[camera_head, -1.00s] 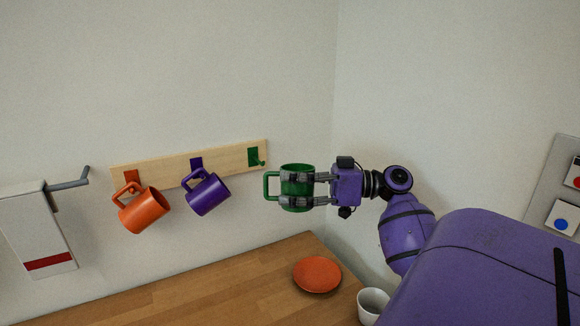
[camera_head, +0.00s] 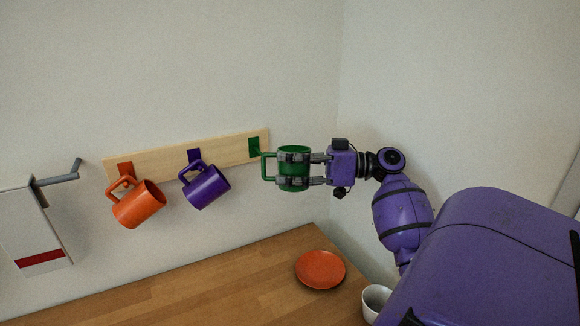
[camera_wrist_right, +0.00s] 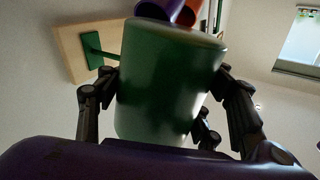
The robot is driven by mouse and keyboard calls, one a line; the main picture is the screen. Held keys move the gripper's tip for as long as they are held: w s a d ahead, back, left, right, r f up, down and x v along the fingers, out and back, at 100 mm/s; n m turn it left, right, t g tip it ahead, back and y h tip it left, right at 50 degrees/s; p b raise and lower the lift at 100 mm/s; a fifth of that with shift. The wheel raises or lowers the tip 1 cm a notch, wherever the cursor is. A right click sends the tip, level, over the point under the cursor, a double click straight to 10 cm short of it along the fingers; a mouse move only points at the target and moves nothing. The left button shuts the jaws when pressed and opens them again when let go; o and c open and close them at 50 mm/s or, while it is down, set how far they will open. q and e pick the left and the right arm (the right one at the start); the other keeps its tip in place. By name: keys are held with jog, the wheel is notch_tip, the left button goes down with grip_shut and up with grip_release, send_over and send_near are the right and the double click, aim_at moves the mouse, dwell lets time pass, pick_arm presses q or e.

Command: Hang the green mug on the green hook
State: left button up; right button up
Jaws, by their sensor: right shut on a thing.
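The green mug (camera_head: 293,184) is held upright in my right gripper (camera_head: 292,169), whose fingers close around its body from the right. Its handle points left, toward the wall rack. The green hook (camera_head: 254,147) is at the right end of the wooden rack (camera_head: 225,153). In the head view the handle's upper corner lies just below and right of the hook, and whether they touch cannot be told. In the right wrist view the mug (camera_wrist_right: 165,85) sits between the fingers, with the green hook (camera_wrist_right: 93,50) behind it at upper left. My left gripper is not in view.
An orange mug (camera_head: 139,205) and a purple mug (camera_head: 207,188) hang tilted on the rack. An orange plate (camera_head: 320,269) and a white cup (camera_head: 375,300) stand on the wooden counter (camera_head: 215,290) below.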

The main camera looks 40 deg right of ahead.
jog(key=w+d+f, duration=0.1)
jog(key=w+d, duration=0.1)
jog(key=w, duration=0.5)
jog(key=shift+d+f+b, duration=0.15)
jog(key=shift+b, duration=0.25)
dwell(0.3)
dwell(0.6)
jog(key=o, duration=1.6)
jog(key=shift+w+f, duration=0.1)
notch_tip(320, 180, up, 10)
jog(key=shift+r, duration=0.1)
